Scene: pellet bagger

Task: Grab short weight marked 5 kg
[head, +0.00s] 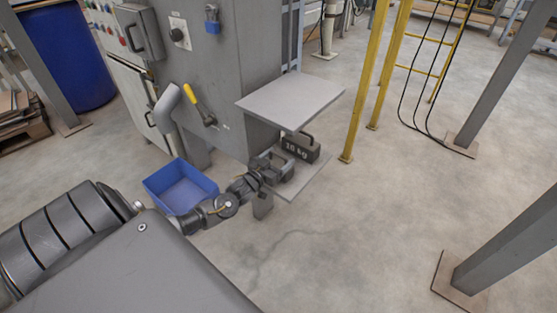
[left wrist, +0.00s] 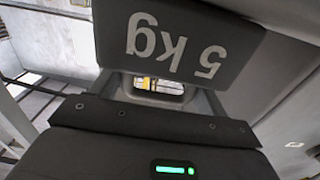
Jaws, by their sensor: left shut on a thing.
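The weight marked 5 kg (left wrist: 190,45) fills the top of the left wrist view, dark grey with pale lettering that appears upside down. Its handle frames a small opening beside my left gripper (left wrist: 150,125). My left gripper (head: 271,168) is at the front edge of the lower shelf in the head view and is shut on the 5 kg weight. In the head view I cannot clearly separate this weight from the dark gripper parts. A dark weight marked 10 kg (head: 299,149) stands on the shelf just behind the gripper. My right gripper is not in view.
The upper shelf plate (head: 290,100) hangs above the weights, joined to the grey machine cabinet (head: 225,70). A blue bin (head: 180,187) sits left of my wrist. A yellow post (head: 364,80) stands right of the shelf. The concrete floor in front is clear.

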